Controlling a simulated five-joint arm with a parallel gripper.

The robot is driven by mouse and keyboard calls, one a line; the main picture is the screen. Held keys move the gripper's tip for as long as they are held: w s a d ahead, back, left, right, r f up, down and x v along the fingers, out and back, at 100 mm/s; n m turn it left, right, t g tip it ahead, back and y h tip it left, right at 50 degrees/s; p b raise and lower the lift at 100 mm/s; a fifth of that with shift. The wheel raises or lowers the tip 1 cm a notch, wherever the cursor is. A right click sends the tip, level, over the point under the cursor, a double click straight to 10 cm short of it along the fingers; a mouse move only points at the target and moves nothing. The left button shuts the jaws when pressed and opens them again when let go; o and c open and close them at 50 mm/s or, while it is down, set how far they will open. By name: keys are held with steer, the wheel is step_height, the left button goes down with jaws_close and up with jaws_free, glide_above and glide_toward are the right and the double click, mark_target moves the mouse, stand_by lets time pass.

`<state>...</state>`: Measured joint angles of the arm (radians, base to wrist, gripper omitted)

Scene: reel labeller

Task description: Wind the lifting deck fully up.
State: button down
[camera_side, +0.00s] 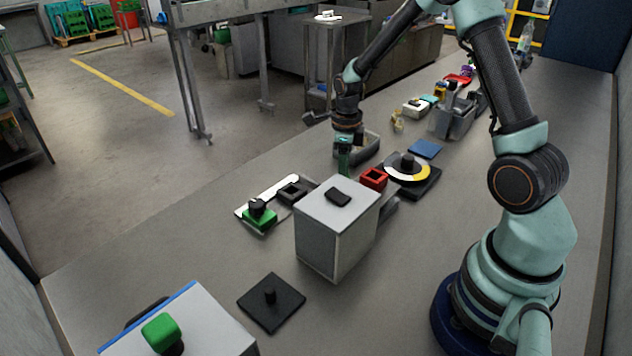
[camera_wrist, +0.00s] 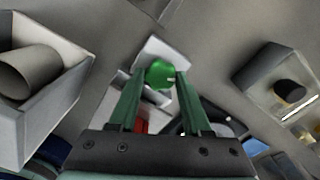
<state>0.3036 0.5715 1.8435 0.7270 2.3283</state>
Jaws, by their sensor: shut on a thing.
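My gripper (camera_side: 343,165) reaches down behind a grey-white box (camera_side: 318,235) with a small black piece on its top. In the wrist view its two green fingers (camera_wrist: 159,80) are shut on a round green knob (camera_wrist: 159,72). A pale, plate-like part (camera_wrist: 165,50) shows just beyond the knob. In the side view the box and the fingers hide the knob and what it is fixed to. I cannot tell for sure which part is the lifting deck or how high it stands.
A red square block (camera_side: 374,178) and a black base with a yellow-white disc (camera_side: 428,173) stand close to the right of my gripper. A green-based piece (camera_side: 262,222) lies to the left. A black plate with a peg (camera_side: 287,308) and another green knob (camera_side: 161,333) are nearer the camera.

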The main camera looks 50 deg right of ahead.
stand_by(0.3)
steer(key=shift+c, duration=1.8)
jaws_free()
step_height(320, 180, up, 12)
